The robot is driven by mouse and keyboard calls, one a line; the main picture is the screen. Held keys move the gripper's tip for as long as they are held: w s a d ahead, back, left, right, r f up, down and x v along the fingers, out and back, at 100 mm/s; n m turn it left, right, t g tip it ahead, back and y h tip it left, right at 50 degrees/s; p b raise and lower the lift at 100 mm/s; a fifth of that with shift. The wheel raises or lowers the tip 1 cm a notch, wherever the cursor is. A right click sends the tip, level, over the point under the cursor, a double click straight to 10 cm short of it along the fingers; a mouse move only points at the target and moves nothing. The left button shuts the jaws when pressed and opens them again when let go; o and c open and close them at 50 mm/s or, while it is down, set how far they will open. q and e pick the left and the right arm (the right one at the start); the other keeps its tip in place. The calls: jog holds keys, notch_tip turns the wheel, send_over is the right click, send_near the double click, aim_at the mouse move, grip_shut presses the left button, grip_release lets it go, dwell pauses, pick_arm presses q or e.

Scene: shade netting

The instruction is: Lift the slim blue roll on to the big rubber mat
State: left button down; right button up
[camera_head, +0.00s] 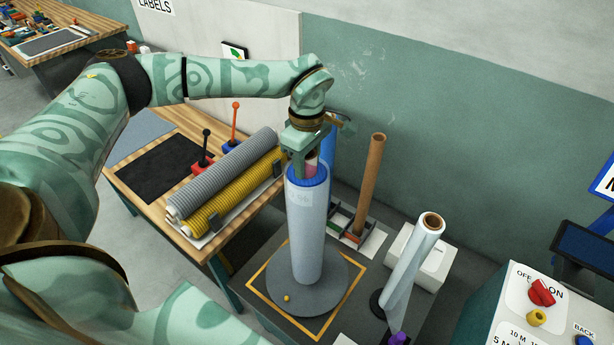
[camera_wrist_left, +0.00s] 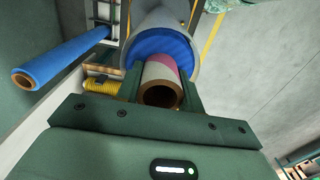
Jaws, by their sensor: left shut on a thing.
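The slim blue roll (camera_head: 329,150) stands upright behind my left gripper, partly hidden by it. My left gripper (camera_head: 305,165) is shut on the core end of a pink-and-white tube (camera_wrist_left: 160,88). This tube sticks up from the blue top of a thick grey roll (camera_head: 306,230). The grey roll stands on a round dark plate. A black mat (camera_head: 160,168), seemingly the big rubber mat, lies bare on the wooden table. My right gripper is out of view.
Grey and yellow ribbed rolls (camera_head: 225,180) lie on the table beside two levers. A brown tube (camera_head: 369,180) stands upright in a rack. A clear-wrapped roll (camera_head: 412,262) leans at the right, near a white box (camera_head: 425,262) and a control panel (camera_head: 520,310).

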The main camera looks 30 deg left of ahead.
pick_arm(q)
jog(key=r+p, duration=0.1)
jog(key=r, duration=0.1)
jog(key=s+r+p, duration=0.1)
jog(key=r, duration=0.1)
jog(key=d+r+p, duration=0.1)
jog(key=r+p, duration=0.1)
jog(key=shift+s+r, duration=0.2)
notch_tip(320, 180, up, 6)
jog(key=w+a+p, duration=0.1)
jog(key=p, duration=0.3)
jog(key=shift+w, duration=0.25)
dwell(0.3)
